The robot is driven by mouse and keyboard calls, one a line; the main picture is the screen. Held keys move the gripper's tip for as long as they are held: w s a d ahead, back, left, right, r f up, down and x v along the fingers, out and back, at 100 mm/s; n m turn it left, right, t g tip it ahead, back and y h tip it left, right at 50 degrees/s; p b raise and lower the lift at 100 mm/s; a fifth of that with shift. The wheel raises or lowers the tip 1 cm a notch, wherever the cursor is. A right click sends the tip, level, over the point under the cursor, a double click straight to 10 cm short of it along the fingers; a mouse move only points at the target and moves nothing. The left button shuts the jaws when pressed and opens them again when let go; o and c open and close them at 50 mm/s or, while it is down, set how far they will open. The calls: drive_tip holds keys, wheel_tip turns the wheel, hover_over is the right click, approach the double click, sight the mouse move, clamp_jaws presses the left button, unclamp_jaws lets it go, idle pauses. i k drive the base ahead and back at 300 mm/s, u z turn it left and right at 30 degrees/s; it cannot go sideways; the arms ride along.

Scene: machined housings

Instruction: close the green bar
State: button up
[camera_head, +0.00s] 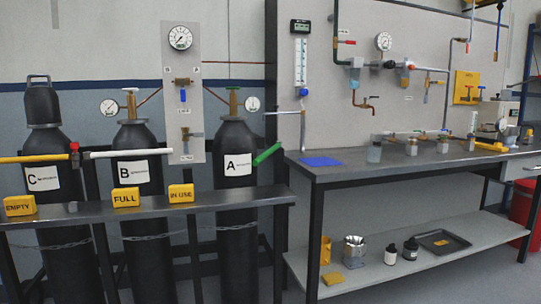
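The green bar (267,154) is short in the picture and stands at the right side of gas cylinder A (236,205). It slants, with its right end higher and its left end near the cylinder's label. It does not lie across the front of the cylinder. A white bar (125,154) runs level across cylinder B (145,200). A yellow bar (35,158) runs level across cylinder C (48,205), with a red piece (75,148) at its right end. My gripper is not in view.
A dark rail (95,213) with yellow EMPTY, FULL and IN USE blocks crosses in front of the cylinders. A grey workbench (400,160) with a blue mat (321,161), jars and a lower shelf stands close right of the green bar. Chains cross the cylinders lower down.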

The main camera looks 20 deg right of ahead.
sight(268, 153)
drive_tip(key=k, duration=0.65)
drive_tip(key=z, duration=0.85)
drive_tip(key=i, duration=1.05)
drive_tip(key=u, duration=0.15)
